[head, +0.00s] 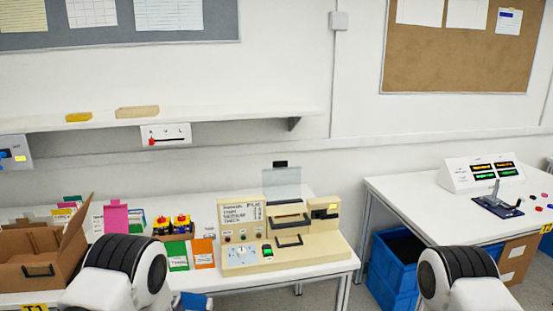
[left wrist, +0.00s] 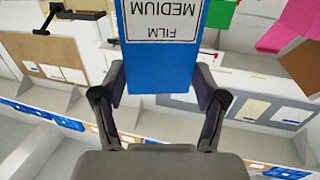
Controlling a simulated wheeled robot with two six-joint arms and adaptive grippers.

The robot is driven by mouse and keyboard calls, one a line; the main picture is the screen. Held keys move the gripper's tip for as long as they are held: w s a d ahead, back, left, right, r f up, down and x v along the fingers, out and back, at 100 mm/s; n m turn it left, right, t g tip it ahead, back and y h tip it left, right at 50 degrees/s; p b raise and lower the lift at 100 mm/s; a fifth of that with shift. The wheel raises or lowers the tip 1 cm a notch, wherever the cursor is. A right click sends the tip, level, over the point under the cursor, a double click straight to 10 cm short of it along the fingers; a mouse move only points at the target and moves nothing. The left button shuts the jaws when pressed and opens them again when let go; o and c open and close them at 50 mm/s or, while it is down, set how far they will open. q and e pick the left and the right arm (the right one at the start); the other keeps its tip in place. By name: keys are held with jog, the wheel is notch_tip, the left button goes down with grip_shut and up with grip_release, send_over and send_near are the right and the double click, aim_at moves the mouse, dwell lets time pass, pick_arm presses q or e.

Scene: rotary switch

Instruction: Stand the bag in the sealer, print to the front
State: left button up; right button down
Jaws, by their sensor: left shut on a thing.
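My left gripper (left wrist: 160,85) is shut on a blue bag (left wrist: 160,70). The bag has a white label (left wrist: 165,22) that reads "FILM MEDIUM", upside down in the left wrist view. A small patch of blue (head: 196,301), probably the bag, shows at the bottom edge of the head view, beside my left arm. The cream sealer (head: 317,251) stands on the bench to the right of and beyond it, with a text panel, a dial (head: 240,251) marked 1 and a clear upright plate (head: 282,182). My right gripper is out of view; only its arm shows.
A green bag (head: 177,256) and an orange bag (head: 203,253) are left of the sealer. Farther left are a pink bag (head: 115,218), a holder with yellow and red items (head: 174,226) and an open cardboard box (head: 40,262). Another bench (head: 415,207) is at right.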

pick_arm(q)
jog(key=s, duration=0.1)
jog(key=s+d, duration=0.2)
jog(key=shift+s+d+r, duration=0.15)
jog(key=shift+s+d, duration=0.1)
jog(key=shift+s, duration=0.05)
jog(key=shift+s+a+r, duration=0.3)
jog(key=shift+s+r, duration=0.1)
jog(key=shift+s, duration=0.05)
jog(key=shift+s+a+r, duration=0.1)
jog(key=shift+r, duration=0.2)
jog(key=shift+f, duration=0.35)
jog(key=w, duration=0.1)
jog(key=w+a, duration=0.1)
jog(key=w, duration=0.2)
jog(key=shift+w+a+f, duration=0.1)
jog(key=shift+a+f, duration=0.15)
jog(key=shift+f, duration=0.15)
jog(key=w+a+r+n+y, duration=0.1)
jog(key=w+a+r+y, duration=0.1)
jog(key=a, duration=0.6)
jog(key=w+a+r+n+y, duration=0.1)
jog(key=w+a+r+y, duration=0.1)
jog(key=a, duration=0.7)
jog(key=shift+w+n, duration=0.3)
jog(key=shift+w, duration=0.6)
jog(key=shift+a, duration=0.1)
